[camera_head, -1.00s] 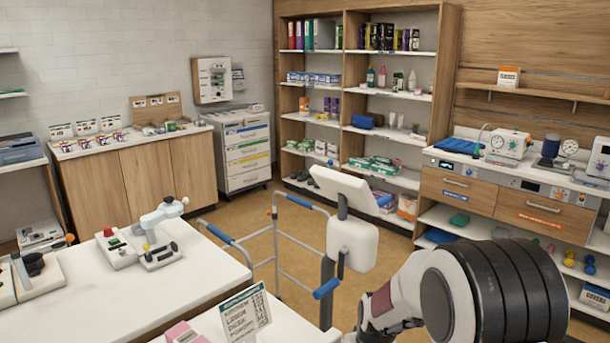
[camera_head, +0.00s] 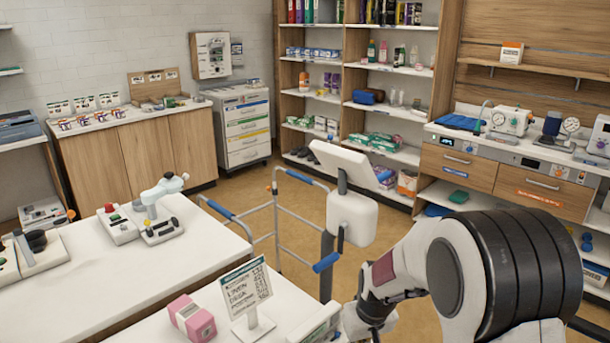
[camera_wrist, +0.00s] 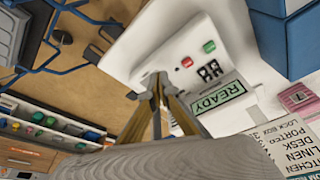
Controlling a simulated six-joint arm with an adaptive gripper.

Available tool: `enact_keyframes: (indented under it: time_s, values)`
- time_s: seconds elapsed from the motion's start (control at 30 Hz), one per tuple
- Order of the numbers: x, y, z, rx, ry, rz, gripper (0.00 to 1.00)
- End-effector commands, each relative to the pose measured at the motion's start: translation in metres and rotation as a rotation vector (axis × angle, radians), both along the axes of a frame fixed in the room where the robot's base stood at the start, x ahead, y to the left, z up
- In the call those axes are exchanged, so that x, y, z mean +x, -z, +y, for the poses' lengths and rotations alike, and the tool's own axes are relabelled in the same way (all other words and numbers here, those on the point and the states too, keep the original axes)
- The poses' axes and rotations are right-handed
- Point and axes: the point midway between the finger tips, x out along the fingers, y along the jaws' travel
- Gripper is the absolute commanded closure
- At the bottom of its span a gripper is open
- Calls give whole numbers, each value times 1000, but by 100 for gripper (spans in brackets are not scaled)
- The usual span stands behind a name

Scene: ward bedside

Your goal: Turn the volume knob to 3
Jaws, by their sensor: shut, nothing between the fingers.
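In the wrist view, a white device (camera_wrist: 165,38) fills the upper middle. Its face has a red button (camera_wrist: 187,62), a green button (camera_wrist: 209,46), small black marks (camera_wrist: 210,70) and a display reading READY (camera_wrist: 217,95). My gripper (camera_wrist: 155,80) is shut, with its dark tips close to the lower left of this face. I cannot tell whether the tips touch it. I cannot make out the volume knob or its scale; the fingers cover part of the face. In the head view, my arm hides the fingertips, and a white device edge (camera_head: 318,325) shows at the bottom.
A pink box (camera_head: 192,318) and a printed sign on a stand (camera_head: 247,292) are on the white counter (camera_head: 165,325) near the device. A walker frame (camera_head: 255,225) and a white monitor on a post (camera_head: 352,213) stand behind.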

Motion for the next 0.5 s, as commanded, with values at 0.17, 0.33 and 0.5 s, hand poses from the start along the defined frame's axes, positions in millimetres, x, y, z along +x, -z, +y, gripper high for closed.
enact_keyframes:
  time_s: [0.17, 0.33, 0.5]
  values:
    - [1, -15, 0, 0, -1, -3, 100]
    - [0, -27, 0, -1, -1, -2, 100]
    - [0, -39, 0, 1, 0, -2, 100]
